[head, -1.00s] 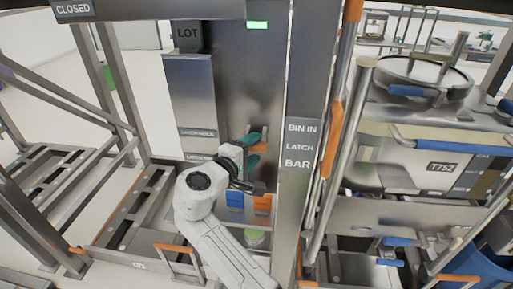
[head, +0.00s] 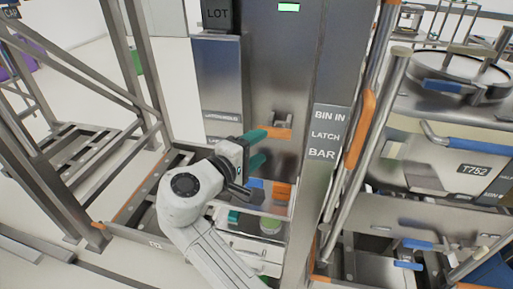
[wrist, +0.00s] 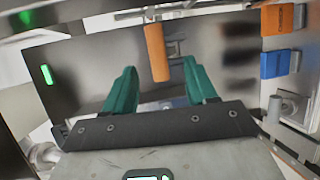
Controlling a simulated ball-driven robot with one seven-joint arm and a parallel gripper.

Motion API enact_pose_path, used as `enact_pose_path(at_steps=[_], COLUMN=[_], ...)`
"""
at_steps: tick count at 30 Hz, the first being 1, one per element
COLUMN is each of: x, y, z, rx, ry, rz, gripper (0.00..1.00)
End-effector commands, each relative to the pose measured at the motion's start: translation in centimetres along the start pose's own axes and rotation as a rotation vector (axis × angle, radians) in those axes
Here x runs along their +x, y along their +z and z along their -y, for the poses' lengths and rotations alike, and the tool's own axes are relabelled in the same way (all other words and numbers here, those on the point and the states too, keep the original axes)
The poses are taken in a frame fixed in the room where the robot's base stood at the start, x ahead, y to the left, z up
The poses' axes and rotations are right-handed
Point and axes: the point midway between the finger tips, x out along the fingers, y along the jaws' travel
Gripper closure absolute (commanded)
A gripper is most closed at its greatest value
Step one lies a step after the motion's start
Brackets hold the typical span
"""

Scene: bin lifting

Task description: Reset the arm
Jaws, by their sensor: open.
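My arm reaches up from the bottom of the head view to my gripper (head: 262,148), which has two teal fingers. The gripper is open and stands in front of the grey metal column panel. In the wrist view the two teal fingers (wrist: 162,92) are spread apart with nothing between their tips. An orange handle (wrist: 157,52) on the panel shows beyond and between the fingers in the wrist view. In the head view this orange handle (head: 272,132) is just past the upper finger. I cannot tell whether a finger touches it.
An orange block (wrist: 278,19) and a blue block (wrist: 275,64) sit on the panel. A green light (head: 289,7) glows above. The column labelled "BIN IN LATCH BAR" (head: 325,135) and a bin marked T752 (head: 440,165) stand to the right. A metal frame (head: 75,130) stands left.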

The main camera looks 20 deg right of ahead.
Motion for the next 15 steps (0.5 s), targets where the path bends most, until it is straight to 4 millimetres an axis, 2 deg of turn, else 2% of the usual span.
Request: enact_pose_path(at_steps=[11,14,15], x=[0.0,1.2,1.9], y=[0.0,1.7,2.7], z=[0.0,2.6,4.1], rx=[0.000,0.019,0.035], ry=[0.000,-0.071,-0.115], rz=[0.000,0.009,0.015], gripper=[0.43,0.43,0.43])
